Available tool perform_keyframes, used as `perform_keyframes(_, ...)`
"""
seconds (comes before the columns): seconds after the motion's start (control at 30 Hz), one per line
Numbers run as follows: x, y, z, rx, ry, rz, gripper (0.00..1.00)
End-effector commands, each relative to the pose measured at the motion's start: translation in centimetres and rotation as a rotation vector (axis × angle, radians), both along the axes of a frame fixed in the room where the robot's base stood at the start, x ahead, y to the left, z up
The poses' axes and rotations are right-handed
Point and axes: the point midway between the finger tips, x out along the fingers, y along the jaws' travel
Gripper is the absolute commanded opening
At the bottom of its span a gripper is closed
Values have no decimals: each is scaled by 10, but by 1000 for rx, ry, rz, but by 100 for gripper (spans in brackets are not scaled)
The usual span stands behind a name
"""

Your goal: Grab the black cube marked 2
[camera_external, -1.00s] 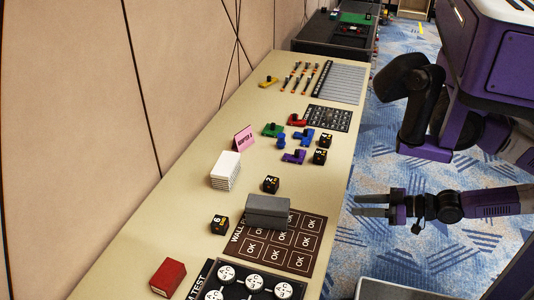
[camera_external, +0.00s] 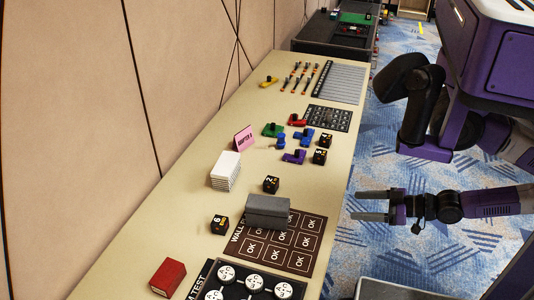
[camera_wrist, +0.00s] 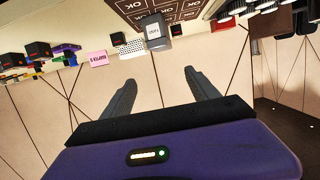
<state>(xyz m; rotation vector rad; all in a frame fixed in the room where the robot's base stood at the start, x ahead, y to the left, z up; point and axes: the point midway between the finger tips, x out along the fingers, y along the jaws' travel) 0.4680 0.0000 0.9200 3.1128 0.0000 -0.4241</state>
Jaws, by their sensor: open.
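The black cube marked 2 (camera_external: 271,185) sits on the table behind the grey block, as the external view shows. Other black cubes are one marked 6 (camera_external: 220,224) to its lower left, one marked 5 (camera_external: 320,156), and one just behind that (camera_external: 325,140). My gripper (camera_external: 370,205) is open and empty, off the table's right edge and apart from the cubes. In the wrist view my gripper's fingers (camera_wrist: 160,92) are spread, with the wall behind them. Several dark cubes show there, but their numbers are too small to read.
A white stack (camera_external: 225,171), a pink sign (camera_external: 243,138) and a red box (camera_external: 168,277) are also on the table. The tabletop around cube 2 is partly clear.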

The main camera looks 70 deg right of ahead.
Motion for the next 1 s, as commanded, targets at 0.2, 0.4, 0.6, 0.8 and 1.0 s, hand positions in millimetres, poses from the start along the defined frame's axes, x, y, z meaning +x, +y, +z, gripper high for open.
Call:
perform_keyframes(0.2,4,-1,1,0,-13,-4,69)
perform_keyframes(0.4,47,-17,11,-19,-130,-35,69)
perform_keyframes(0.6,108,-56,-2,-27,-194,-110,69)
perform_keyframes(0.8,170,-102,-22,-29,-184,-180,69)
perform_keyframes(1.0,230,-145,-44,-9,-123,-215,69)
